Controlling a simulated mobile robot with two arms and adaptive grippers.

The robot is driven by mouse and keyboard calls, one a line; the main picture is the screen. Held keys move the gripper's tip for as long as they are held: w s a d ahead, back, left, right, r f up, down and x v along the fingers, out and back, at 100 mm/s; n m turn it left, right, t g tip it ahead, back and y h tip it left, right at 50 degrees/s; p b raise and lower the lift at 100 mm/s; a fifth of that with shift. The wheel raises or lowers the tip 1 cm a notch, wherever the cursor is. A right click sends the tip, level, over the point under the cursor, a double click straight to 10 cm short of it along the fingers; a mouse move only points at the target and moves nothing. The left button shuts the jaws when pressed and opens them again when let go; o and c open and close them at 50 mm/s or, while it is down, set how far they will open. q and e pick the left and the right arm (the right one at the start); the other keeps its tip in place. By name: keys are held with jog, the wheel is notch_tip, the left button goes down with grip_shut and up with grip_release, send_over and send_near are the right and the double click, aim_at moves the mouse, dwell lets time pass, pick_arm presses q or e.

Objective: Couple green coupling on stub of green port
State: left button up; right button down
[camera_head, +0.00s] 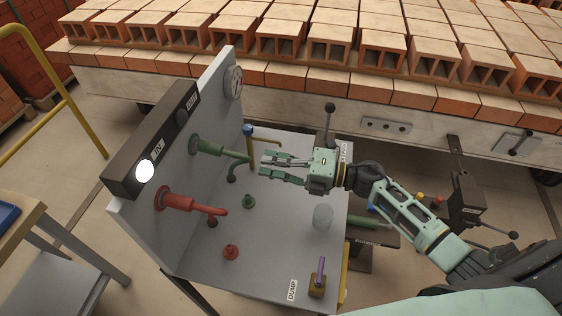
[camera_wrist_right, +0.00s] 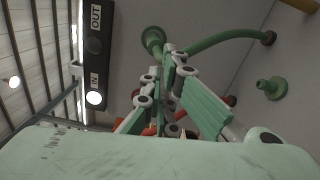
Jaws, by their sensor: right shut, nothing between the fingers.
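The green port (camera_head: 194,145) is a round flange on the upright grey panel; it also shows in the wrist view (camera_wrist_right: 152,38). A green coupling (camera_head: 232,154) lies in line with its stub and appears joined to it; its hose bends down to a dark ring on the deck. In the wrist view the green hose (camera_wrist_right: 228,36) curves right, and my fingers hide where coupling and stub meet. My right gripper (camera_head: 263,169) is shut and empty, just right of the coupling, apart from it as far as I can tell. My left gripper is out of view.
Below the green port is a red port (camera_head: 161,199) with its hose. A green fitting (camera_head: 249,202) and a red fitting (camera_head: 231,252) stand on the deck. A clear cylinder (camera_head: 323,217) and a purple-handled block (camera_head: 317,285) are nearer the right edge. A blue-topped yellow pipe (camera_head: 248,131) stands behind.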

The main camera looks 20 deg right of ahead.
jog(key=x, duration=0.5)
jog(key=shift+w+a, duration=0.2)
jog(key=shift+w+a, duration=0.2)
jog(key=shift+a, duration=0.15)
dwell(0.4)
jog(key=shift+w+a+r, duration=0.1)
jog(key=shift+a+r, duration=0.05)
jog(key=shift+a, duration=0.1)
dwell(0.5)
jog(key=v, duration=1.4)
jog(key=shift+a, duration=0.1)
